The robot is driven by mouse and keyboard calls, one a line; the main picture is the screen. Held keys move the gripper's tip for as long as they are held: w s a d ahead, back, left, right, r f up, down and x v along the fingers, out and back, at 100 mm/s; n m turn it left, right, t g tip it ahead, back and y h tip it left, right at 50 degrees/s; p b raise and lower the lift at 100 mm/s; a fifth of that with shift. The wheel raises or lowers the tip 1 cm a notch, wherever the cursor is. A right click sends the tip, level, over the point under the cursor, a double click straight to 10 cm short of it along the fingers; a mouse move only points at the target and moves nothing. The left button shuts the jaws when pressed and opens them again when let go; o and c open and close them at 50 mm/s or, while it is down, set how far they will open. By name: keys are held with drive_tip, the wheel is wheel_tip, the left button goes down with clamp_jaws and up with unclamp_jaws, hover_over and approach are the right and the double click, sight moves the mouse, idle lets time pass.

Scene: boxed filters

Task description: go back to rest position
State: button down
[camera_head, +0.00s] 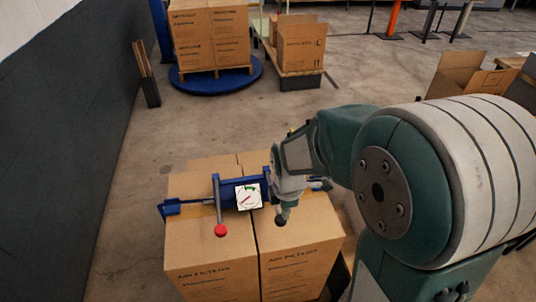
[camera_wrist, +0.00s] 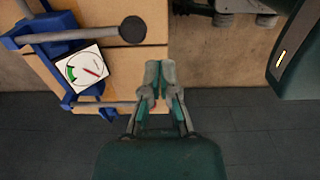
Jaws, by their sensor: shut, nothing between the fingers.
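My gripper (camera_wrist: 160,86) points down in the wrist view, its fingertips close together with nothing held. In the head view my gripper (camera_head: 282,218) hangs just right of a blue clamp-like device (camera_head: 205,187) and over the boxes. The device has a white dial gauge (camera_head: 248,197) with a red needle and green arc, and a lever with a red ball knob (camera_head: 220,230). In the wrist view the gauge (camera_wrist: 84,70) is left of the fingers, apart from them. My arm hides part of the boxes' right side.
Cardboard boxes labelled air filters (camera_head: 210,255) stand below the device. A dark wall (camera_head: 70,150) runs along the left. Boxes on a blue turntable (camera_head: 222,82), a box on a pallet (camera_head: 300,45) and an open box (camera_head: 455,75) stand further back.

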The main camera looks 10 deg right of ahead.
drive_tip(key=s+r+m+t, duration=0.2)
drive_tip(key=s+r+m, duration=0.4)
drive_tip(key=r+m, duration=0.2)
drive_tip(key=s+d+r+m+t, duration=0.1)
drive_tip(key=s+r+m+t, duration=0.2)
drive_tip(key=s+r+m, duration=0.3)
wheel_tip(320, 180, up, 3)
drive_tip(key=m, duration=0.4)
drive_tip(key=shift+s+d+r, duration=0.2)
drive_tip(key=shift+s+d, duration=0.1)
idle(0.5)
drive_tip(key=w+a+f+n+g, duration=0.1)
drive_tip(key=w+f+n+g, duration=0.1)
drive_tip(key=w+f+n, duration=0.3)
drive_tip(key=w+f+n+g, duration=0.3)
drive_tip(key=w+f+n, duration=0.2)
drive_tip(key=w+n, duration=0.6)
drive_tip(key=shift+w+a+n, duration=0.2)
drive_tip(key=shift+a+n, duration=0.15)
drive_tip(key=shift+n, duration=0.65)
